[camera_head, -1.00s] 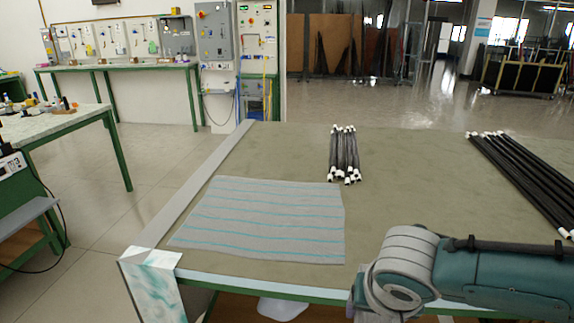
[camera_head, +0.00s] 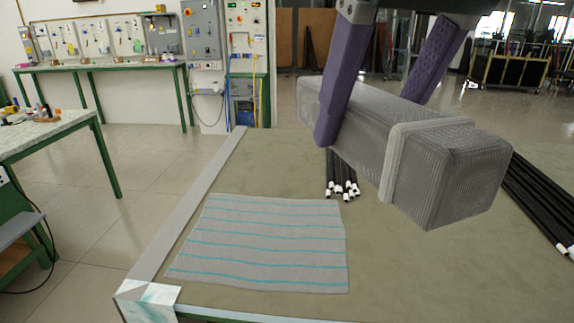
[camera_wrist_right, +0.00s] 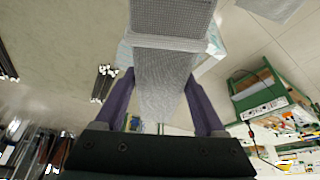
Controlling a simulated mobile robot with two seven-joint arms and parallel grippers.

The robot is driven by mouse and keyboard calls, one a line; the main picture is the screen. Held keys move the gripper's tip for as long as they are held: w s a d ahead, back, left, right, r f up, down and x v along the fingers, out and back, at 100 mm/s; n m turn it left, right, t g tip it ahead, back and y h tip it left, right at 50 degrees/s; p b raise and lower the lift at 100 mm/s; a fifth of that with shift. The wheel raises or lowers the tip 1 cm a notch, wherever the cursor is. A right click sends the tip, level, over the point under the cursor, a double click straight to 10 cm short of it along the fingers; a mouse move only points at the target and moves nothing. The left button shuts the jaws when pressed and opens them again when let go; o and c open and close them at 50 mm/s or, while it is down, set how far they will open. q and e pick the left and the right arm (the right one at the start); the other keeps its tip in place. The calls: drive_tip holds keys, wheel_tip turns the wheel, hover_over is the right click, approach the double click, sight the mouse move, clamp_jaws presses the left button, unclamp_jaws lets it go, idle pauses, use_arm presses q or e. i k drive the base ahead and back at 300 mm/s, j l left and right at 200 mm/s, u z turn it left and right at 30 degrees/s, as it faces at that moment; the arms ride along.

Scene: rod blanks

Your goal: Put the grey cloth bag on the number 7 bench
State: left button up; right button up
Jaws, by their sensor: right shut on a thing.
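The grey cloth bag (camera_head: 450,170), a long block with a woven surface and a paler band, is held in the air above the near bench. My right gripper (camera_head: 368,118) is shut on it, with purple fingers on both sides. The bag also shows between the fingers in the right wrist view (camera_wrist_right: 165,85). The near bench (camera_head: 235,175) has a dull olive top with a pale edge strip. I can read no number 7 on any bench. My left gripper is not in view.
A grey cloth with teal stripes (camera_head: 265,245) lies flat on the near bench. A bundle of black rods with white ends (camera_head: 342,180) lies behind it, partly hidden by the bag. More black rods (camera_head: 540,200) lie at right. A cluttered side bench (camera_head: 60,128) stands at left.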

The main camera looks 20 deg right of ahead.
sight(261, 173)
drive_tip(key=i+j+z, duration=0.35)
drive_tip(key=i, duration=0.6)
drive_tip(key=i+j+z, duration=0.35)
drive_tip(key=i+j, duration=0.5)
drive_tip(key=i+j+z, duration=0.35)
drive_tip(key=i+j, duration=0.45)
drive_tip(key=j, duration=0.1)
